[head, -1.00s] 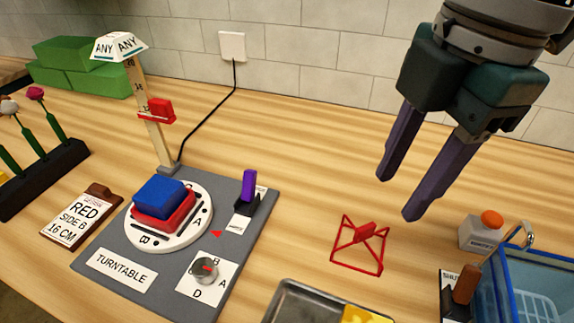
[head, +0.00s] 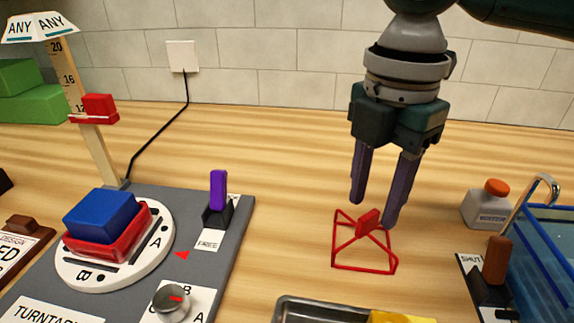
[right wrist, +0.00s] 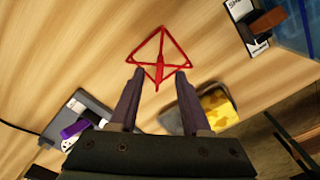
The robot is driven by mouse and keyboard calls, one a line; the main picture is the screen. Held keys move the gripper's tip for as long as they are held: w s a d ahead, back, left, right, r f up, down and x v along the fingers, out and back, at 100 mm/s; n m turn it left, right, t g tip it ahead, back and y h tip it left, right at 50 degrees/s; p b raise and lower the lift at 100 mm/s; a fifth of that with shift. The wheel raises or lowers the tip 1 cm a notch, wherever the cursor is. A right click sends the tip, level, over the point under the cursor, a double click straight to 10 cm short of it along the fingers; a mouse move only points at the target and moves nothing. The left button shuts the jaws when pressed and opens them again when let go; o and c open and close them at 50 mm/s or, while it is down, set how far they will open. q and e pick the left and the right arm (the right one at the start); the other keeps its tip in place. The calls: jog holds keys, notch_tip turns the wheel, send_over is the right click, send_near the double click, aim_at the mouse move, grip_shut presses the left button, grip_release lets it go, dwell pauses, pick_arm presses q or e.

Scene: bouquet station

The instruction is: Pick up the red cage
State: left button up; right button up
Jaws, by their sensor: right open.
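The red cage (head: 364,259) is a thin wire frame with a solid red grip block (head: 368,222) at its top. It stands on the wooden counter, right of the turntable board. My right gripper (head: 374,212) points down over the cage, its two purple-grey fingers open and either side of the grip block in the head view. In the right wrist view the cage (right wrist: 158,50) lies beyond the fingertips, with the block (right wrist: 158,76) roughly centred between them. Contact cannot be told. My left gripper is not in view.
The grey turntable board (head: 232,235) carries a purple lever (head: 218,190). A metal tray (head: 300,312) with something yellow lies in front of the cage. An orange-capped bottle (head: 486,206) and a blue basin (head: 545,260) stand at right. Bare counter surrounds the cage.

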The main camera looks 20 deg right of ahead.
notch_tip(320, 180, down, 2)
jog(key=shift+f, duration=0.1)
jog(key=shift+c, duration=0.2)
grip_shut()
dwell(0.4)
